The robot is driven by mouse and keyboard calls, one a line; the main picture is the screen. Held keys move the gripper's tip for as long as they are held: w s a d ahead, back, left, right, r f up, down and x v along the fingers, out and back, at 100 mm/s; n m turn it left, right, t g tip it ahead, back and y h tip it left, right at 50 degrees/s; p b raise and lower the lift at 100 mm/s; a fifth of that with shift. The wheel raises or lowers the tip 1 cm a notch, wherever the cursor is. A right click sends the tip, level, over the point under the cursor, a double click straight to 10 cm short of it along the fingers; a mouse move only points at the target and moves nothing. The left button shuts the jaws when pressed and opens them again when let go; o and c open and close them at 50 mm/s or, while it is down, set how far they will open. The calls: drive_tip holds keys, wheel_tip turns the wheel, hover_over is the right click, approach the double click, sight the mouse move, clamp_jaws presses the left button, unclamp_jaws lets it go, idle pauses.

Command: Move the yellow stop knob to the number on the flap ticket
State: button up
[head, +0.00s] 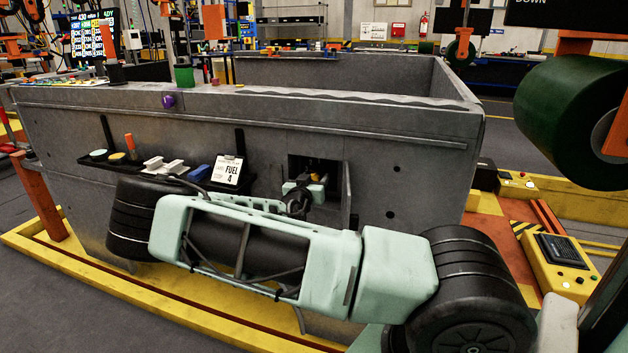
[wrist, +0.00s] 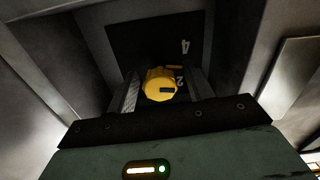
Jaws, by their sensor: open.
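My gripper (wrist: 161,92) is open, with one finger on each side of the knob. I cannot tell whether the fingers touch it. In the head view my gripper (head: 303,193) is at the recess opening, and the knob is small there (head: 315,177).
The grey bed wall (head: 420,150) surrounds the recess, and an open flap (head: 347,195) stands at its right edge. The shelf (head: 110,168) left of the recess holds white, blue and orange items. A yellow control box (head: 562,270) stands at right.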

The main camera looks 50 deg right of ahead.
drive_tip(key=c, duration=1)
drive_tip(key=shift+n, duration=0.3)
drive_tip(key=n+b, duration=0.1)
drive_tip(key=n, duration=0.1)
drive_tip(key=shift+n, duration=0.4)
drive_tip(key=shift+n+b, duration=0.45)
drive_tip(key=shift+n, duration=1.75)
drive_tip(key=o, duration=1)
